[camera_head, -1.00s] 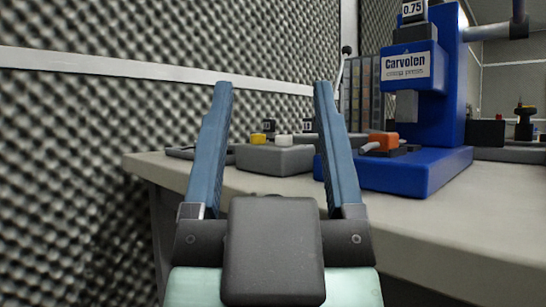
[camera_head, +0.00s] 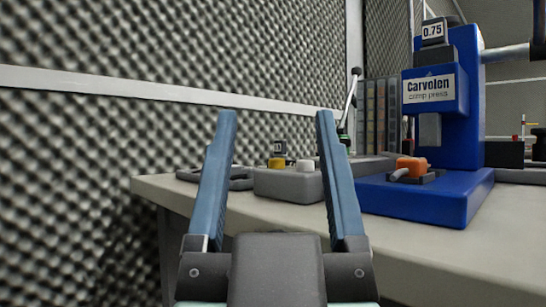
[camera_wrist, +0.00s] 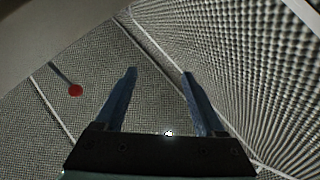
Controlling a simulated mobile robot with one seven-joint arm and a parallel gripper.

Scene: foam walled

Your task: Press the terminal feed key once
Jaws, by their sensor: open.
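My gripper (camera_head: 276,113) is open and empty, its two blue fingers raised in front of the bench. It also shows open in the wrist view (camera_wrist: 159,73). The blue crimp press (camera_head: 428,195), labelled Carvolen, stands on the bench to the right of my gripper. An orange lever-like key (camera_head: 411,166) sits on a dark mount at its base. A grey box (camera_head: 288,184) with a yellow button (camera_head: 276,163) and a white button (camera_head: 306,165) lies beyond and between my fingers. I cannot tell which of these is the terminal feed key.
The pale bench top (camera_head: 440,240) has clear room along its front. A grey foam wall (camera_head: 120,130) with a white rail runs along the left and behind. A rack of small drawers (camera_head: 381,115) stands behind the press. A red round thing (camera_wrist: 75,90) shows in the wrist view.

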